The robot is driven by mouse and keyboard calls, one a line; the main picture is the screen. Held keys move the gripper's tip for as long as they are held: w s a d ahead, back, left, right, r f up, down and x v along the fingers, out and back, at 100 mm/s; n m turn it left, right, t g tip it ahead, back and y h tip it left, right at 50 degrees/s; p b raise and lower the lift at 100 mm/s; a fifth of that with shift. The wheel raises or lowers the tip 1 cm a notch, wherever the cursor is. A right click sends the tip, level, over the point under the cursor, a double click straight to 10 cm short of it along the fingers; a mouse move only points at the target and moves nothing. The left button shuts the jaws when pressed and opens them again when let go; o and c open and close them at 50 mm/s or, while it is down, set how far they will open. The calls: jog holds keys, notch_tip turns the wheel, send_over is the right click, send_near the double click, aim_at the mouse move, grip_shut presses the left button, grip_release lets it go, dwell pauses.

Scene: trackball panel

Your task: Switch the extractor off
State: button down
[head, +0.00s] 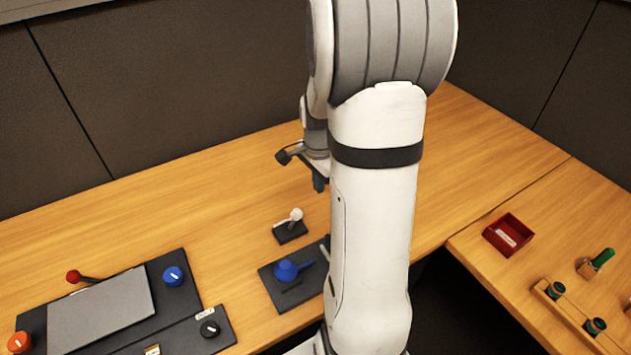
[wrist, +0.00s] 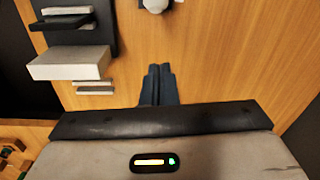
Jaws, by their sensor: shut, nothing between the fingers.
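My gripper (head: 318,184) is shut and empty, above the wooden table in the head view, partly behind my own arm. Its fingers show together in the wrist view (wrist: 160,70). No readable label in either view names the extractor. A white ball-topped lever (head: 295,214) stands on a small dark base left of and below my gripper in the head view. A white ball shows at the top edge of the wrist view (wrist: 157,4), apart from the fingertips. A dark plate with a blue handle (head: 287,270) lies closer, its right side hidden by my arm.
At left is a dark panel (head: 187,265) with a grey plate (head: 105,308), red-knobbed lever (head: 73,276), and orange (head: 19,342), blue (head: 173,276) and black (head: 209,328) knobs. A red tray (head: 505,226) and wooden rack (head: 575,322) are at right. A white block (wrist: 70,63) is left of the fingers.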

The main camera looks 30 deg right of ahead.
aim_at(293, 220)
notch_tip(293, 220, down, 7)
jog(key=shift+w+f, duration=0.1)
jog(key=a, duration=0.1)
jog(key=a+r+p, duration=0.1)
jog(key=shift+a+r, duration=0.2)
jog(key=shift+a, duration=0.55)
jog(key=shift+s+r, duration=0.1)
jog(key=shift+s, duration=0.1)
jog(key=shift+b, duration=0.3)
